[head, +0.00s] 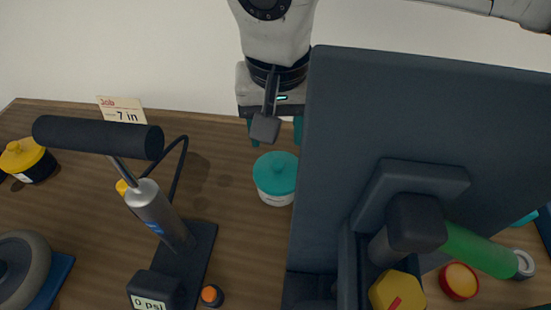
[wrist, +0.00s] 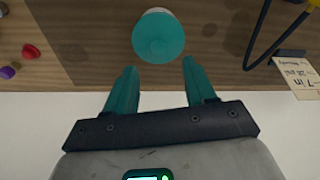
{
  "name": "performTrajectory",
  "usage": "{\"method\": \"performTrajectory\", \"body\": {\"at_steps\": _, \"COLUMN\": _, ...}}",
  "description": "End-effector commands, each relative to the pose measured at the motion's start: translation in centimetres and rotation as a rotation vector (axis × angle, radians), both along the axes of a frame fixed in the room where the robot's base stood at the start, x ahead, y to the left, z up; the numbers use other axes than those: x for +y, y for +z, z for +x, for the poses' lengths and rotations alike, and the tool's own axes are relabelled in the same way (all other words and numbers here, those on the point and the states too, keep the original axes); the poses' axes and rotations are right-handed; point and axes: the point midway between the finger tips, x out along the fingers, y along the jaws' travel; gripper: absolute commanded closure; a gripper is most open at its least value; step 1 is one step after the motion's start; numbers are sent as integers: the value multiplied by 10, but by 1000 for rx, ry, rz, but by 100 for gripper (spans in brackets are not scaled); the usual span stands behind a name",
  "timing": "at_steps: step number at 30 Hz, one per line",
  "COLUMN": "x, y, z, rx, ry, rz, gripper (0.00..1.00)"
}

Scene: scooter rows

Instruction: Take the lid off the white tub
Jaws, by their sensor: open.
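The white tub (head: 275,198) stands on the wooden table with a teal lid (head: 276,170) on it. The lid has a small knob on top. In the wrist view the teal lid (wrist: 158,37) shows just beyond the fingertips, with a sliver of white tub at its far edge. My gripper (wrist: 159,66) is open, with two teal fingers spread and nothing between them. In the head view my gripper (head: 276,143) hangs behind and above the tub, apart from it. Part of one finger is hidden behind my wrist parts.
A pump (head: 152,212) with a black handle and hose stands left of the tub. A job card (head: 121,110) is at the back. A large dark panel (head: 420,130) blocks the view on the right. A yellow-lidded pot (head: 27,160) and a wheel (head: 22,270) are at the left.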

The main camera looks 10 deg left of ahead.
Motion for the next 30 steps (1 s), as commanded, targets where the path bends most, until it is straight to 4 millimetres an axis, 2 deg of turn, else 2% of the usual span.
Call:
{"method": "performTrajectory", "body": {"at_steps": 6, "x": 1, "y": -33, "z": 4, "rx": 3, "ry": -1, "rz": 2, "gripper": 45}}
{"method": "performTrajectory", "body": {"at_steps": 11, "x": 0, "y": -45, "z": 7, "rx": 2, "ry": -2, "rz": 2, "gripper": 45}}
{"method": "performTrajectory", "body": {"at_steps": 21, "x": -1, "y": -86, "z": 20, "rx": 2, "ry": -3, "rz": 3, "gripper": 45}}
{"method": "performTrajectory", "body": {"at_steps": 30, "x": -1, "y": -91, "z": 20, "rx": 0, "ry": -2, "rz": 2, "gripper": 45}}
